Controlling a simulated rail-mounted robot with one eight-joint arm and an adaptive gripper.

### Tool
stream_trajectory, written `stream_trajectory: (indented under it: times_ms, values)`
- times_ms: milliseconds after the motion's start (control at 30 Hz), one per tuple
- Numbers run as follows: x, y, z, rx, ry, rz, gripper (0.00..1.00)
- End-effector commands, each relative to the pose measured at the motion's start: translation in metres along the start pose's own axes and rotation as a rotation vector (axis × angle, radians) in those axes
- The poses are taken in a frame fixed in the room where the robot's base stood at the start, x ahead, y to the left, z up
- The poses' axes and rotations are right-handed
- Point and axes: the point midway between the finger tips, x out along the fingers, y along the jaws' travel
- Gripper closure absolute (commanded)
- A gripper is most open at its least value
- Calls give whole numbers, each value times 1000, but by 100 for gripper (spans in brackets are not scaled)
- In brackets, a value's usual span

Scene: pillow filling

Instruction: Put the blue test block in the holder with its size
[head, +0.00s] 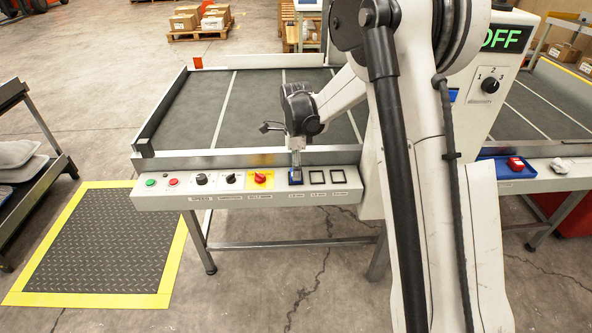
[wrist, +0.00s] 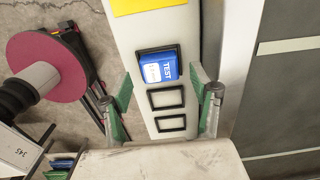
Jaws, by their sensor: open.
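The blue test block (wrist: 158,67), with a white label and the word TEST, sits at the first of three black square holders, the one nearest the yellow plate. It looks slightly skewed to that frame; I cannot tell whether it is fully seated. The middle holder (wrist: 151,98) and the end holder (wrist: 157,124) are empty. In the head view the block (head: 295,180) is a small blue patch under my gripper (head: 296,164). In the wrist view my gripper (wrist: 161,80) is open, its green-padded fingers on either side of the block, apart from it. Size labels are too small to read.
The control panel (head: 215,199) carries buttons, knobs and a red switch (head: 261,178) left of the holders. A blue tray (head: 490,177) with a red item lies on the right-hand panel. Behind is a dark table bed (head: 205,110). An OFF display (head: 502,39) stands at right.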

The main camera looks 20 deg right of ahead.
Motion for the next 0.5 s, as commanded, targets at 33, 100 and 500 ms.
stream_trajectory:
  times_ms: [33,100,500]
  values:
    - [-13,0,0,0,0,0,42]
    - [-28,0,0,0,0,0,42]
    - [-91,0,0,0,0,0,42]
